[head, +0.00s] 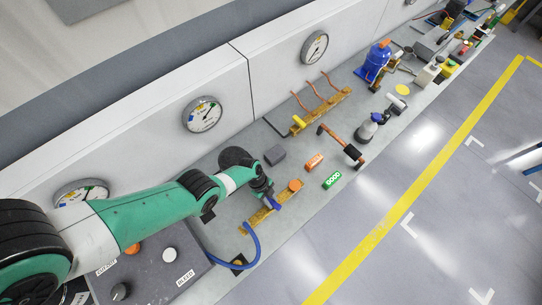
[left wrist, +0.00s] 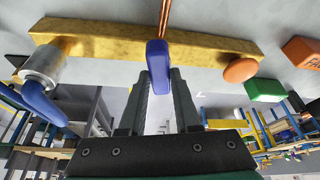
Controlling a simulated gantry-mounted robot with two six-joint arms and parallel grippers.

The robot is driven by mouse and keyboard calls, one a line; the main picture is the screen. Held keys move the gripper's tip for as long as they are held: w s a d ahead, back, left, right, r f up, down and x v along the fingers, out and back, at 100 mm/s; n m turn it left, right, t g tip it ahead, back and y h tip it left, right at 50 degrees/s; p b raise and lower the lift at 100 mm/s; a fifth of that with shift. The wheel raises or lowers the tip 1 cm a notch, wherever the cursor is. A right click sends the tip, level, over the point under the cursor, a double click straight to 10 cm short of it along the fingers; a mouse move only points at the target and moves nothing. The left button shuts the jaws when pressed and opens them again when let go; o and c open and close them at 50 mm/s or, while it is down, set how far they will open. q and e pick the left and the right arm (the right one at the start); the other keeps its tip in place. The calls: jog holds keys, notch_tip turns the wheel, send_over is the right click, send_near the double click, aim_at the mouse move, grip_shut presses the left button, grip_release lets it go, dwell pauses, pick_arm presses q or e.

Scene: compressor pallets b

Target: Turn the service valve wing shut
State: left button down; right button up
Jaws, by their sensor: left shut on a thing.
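A brass manifold bar (head: 257,218) lies on the bench in the head view. It crosses the top of the left wrist view (left wrist: 110,38). A blue valve wing (left wrist: 157,62) sits at the bar, its long side crosswise to it. My left gripper (head: 268,196) is at the bar; in the left wrist view its two dark fingers (left wrist: 162,80) are closed around the wing's near end. An orange round knob (head: 295,185) is at the bar's far end, also in the left wrist view (left wrist: 240,70). A silver fitting with a blue hose (left wrist: 42,98) is at the other end.
A control panel (head: 150,262) with knobs is below my left arm. Wall gauges (head: 202,114) line the back. The bench's front edge is close to the bar.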

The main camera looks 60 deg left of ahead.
pick_arm(q)
jog(key=shift+f+m+g+b, duration=0.1)
jog(key=shift+m+g+b, duration=0.4)
jog(key=shift+m+b, duration=0.65)
jog(key=shift+m, duration=0.35)
jog(key=c, duration=0.6)
grip_release()
jog(key=shift+p, duration=0.3)
jog(key=p+v, duration=0.6)
jog(key=v, duration=0.2)
jog(key=shift+d+p, duration=0.1)
jog(key=shift+p, duration=0.2)
jog(key=shift+f, duration=0.15)
